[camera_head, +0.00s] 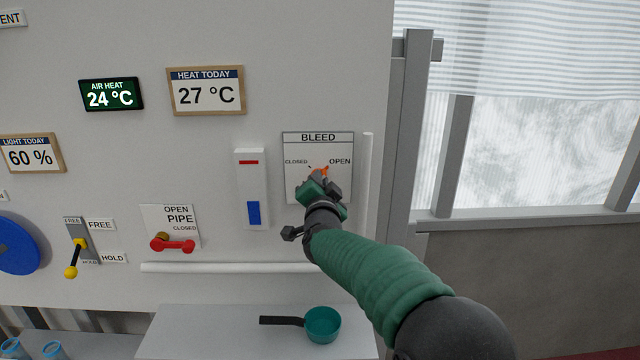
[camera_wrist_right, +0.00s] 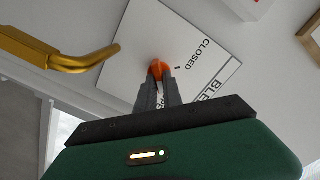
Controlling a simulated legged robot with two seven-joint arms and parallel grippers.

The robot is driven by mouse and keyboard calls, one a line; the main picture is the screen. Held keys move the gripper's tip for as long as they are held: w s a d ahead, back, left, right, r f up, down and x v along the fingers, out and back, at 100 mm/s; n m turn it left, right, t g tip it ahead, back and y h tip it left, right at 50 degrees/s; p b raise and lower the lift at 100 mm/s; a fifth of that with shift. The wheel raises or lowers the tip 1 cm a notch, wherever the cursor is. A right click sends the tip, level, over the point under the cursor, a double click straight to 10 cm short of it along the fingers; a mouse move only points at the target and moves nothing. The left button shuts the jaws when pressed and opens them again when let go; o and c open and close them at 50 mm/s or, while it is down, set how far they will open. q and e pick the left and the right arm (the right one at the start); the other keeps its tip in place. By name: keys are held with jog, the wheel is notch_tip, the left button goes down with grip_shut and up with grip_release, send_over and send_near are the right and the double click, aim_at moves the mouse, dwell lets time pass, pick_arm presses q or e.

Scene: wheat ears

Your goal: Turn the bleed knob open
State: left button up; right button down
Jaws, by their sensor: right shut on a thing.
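The bleed knob (camera_head: 322,171) is orange and sits on a white plate (camera_head: 340,190) headed BLEED, with CLOSED marked on the left and OPEN on the right. My right gripper (camera_head: 319,178) is at the knob and hides most of it in the head view. In the right wrist view the two grey fingers (camera_wrist_right: 158,88) are shut on the orange knob (camera_wrist_right: 157,69). The word CLOSED shows beside it there; which mark the knob points to I cannot tell. My left gripper is not in view.
A white slider panel (camera_head: 251,190) is just left of the plate, and a red pipe lever (camera_head: 173,244) is further left. A white horizontal pipe (camera_head: 230,267) runs below. A teal pan (camera_head: 322,325) stands on a shelf (camera_head: 210,335). A grey window frame (camera_head: 408,130) is to the right.

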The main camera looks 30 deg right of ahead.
jog(key=c, duration=1.5)
grip_release()
jog(key=shift+w+d+f, duration=0.1)
jog(key=shift+w+f, duration=0.05)
jog(key=b+v, duration=0.1)
jog(key=v, duration=1.6)
jog(key=shift+d, duration=0.15)
